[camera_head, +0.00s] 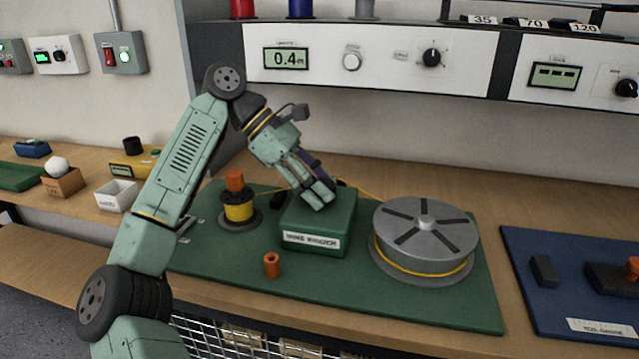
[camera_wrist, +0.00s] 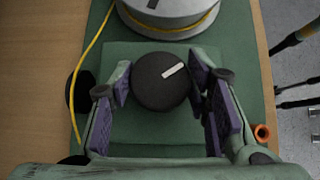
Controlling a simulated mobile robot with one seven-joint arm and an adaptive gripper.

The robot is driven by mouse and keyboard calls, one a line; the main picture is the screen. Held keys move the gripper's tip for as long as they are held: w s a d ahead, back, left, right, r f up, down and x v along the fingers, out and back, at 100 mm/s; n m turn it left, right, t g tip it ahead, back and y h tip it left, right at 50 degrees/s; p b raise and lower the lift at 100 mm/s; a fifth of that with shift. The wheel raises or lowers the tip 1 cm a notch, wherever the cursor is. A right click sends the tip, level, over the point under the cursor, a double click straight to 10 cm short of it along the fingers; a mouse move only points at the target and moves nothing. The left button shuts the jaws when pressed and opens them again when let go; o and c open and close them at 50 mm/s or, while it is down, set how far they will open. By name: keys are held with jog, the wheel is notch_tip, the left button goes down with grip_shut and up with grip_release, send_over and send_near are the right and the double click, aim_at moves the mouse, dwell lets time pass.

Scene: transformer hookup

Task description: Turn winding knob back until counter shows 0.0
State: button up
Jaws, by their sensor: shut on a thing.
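The winding knob (camera_wrist: 152,92) is a round black knob with a white pointer mark, on top of the green wire winder box (camera_head: 313,241). In the wrist view it sits between my fingers, its mark pointing to the upper right. My gripper (camera_head: 318,197) comes down onto the box from above and is shut on the knob; it also shows in the wrist view (camera_wrist: 162,90). In the head view the fingers hide the knob. The counter (camera_head: 286,58) on the wall panel reads 0.4 m.
A grey reel (camera_head: 425,232) with yellow wire stands right of the box. A bobbin (camera_head: 239,211) with yellow wire and an orange top stands left. A small orange tube (camera_head: 272,265) stands in front on the green mat (camera_head: 380,299). A blue mat (camera_head: 522,258) lies far right.

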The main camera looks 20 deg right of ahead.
jog(key=shift+f+n+t+b, duration=0.1)
jog(key=shift+n+t+b, duration=0.2)
jog(key=shift+n+b, duration=0.15)
jog(key=shift+c, duration=0.4)
jog(key=shift+f+b, duration=0.1)
jog(key=shift+b, duration=0.2)
jog(key=n+t+h+b, duration=0.1)
jog(key=n+t+b, duration=0.1)
jog(key=shift+a+f+n, duration=0.1)
jog(key=shift+n, duration=0.25)
jog(key=n+t+b, duration=0.4)
jog(key=n+b, duration=0.1)
jog(key=shift+s, duration=0.15)
jog(key=n+t+b, duration=0.2)
jog(key=n, duration=0.1)
jog(key=n+t+y+b, duration=0.1)
jog(key=n+t+b, duration=0.1)
jog(key=shift+n+y+b, duration=0.3)
jog(key=shift+n, duration=0.1)
jog(key=shift+s+r+n+t+y+b, duration=0.15)
jog(key=shift+n+t+y+b, duration=0.3)
jog(key=shift+n, duration=0.35)
jog(key=shift+w+r+n+t+y+b, duration=0.1)
jog(key=shift+n+t+y+b, duration=0.35)
jog(key=shift+n, duration=0.35)
jog(key=o, duration=1.2)
jog(key=shift+c, duration=0.2)
